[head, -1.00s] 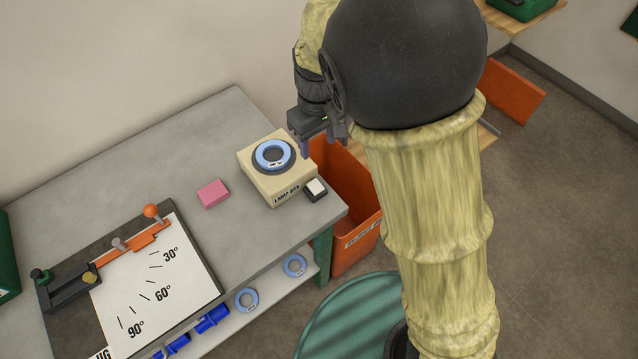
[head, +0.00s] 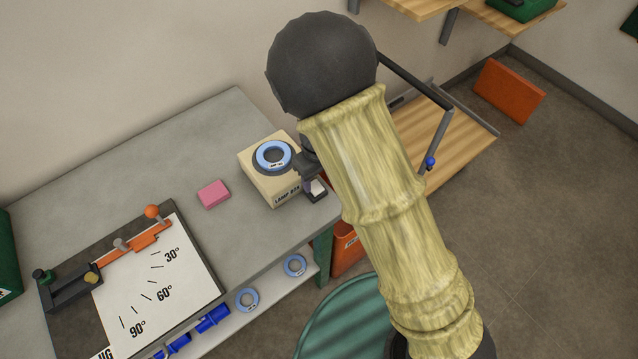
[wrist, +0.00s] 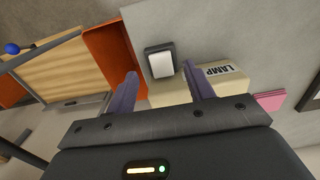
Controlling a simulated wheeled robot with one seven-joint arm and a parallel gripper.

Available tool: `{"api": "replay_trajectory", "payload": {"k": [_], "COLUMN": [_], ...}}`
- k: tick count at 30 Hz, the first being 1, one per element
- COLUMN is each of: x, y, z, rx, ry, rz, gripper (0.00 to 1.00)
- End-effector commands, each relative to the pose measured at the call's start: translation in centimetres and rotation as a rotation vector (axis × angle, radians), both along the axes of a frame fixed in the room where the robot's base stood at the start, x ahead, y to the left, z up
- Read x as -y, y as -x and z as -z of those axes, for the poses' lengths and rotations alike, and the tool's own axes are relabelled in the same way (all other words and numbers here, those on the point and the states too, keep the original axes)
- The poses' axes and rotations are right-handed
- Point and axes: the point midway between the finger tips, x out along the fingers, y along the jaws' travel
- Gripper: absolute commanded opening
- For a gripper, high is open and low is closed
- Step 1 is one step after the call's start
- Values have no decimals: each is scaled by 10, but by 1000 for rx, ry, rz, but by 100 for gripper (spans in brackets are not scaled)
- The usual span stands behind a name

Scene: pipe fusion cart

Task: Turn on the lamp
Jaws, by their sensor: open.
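The lamp is a beige box (head: 263,186) labelled LAMP, with a blue ring (head: 274,156) on a dark round base on top. It stands at the right end of the grey table. A small black switch with a white rocker (head: 316,188) sits at its front right corner, and it also shows in the wrist view (wrist: 161,63). My gripper (head: 311,178) is beside the box, over the switch, and partly hidden by my arm. In the wrist view my gripper (wrist: 162,82) is open and empty, with the switch between and beyond its fingertips.
A pink block (head: 213,194) lies left of the lamp. An angle board (head: 160,285) with an orange-knobbed lever is at the front left. An orange bin (head: 346,250) stands beside the table's right end. Grey tabletop behind the lamp is free.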

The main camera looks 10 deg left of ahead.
Motion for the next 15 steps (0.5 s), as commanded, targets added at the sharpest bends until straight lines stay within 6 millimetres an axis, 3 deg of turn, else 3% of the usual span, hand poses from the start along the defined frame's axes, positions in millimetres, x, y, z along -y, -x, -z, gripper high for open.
{"api": "replay_trajectory", "payload": {"k": [7, 15], "x": [1, 0], "y": [0, 0], "z": [36, 42], "rx": [-2, 0], "ry": [2, 0], "rz": [2, 1], "gripper": [53, 53]}}
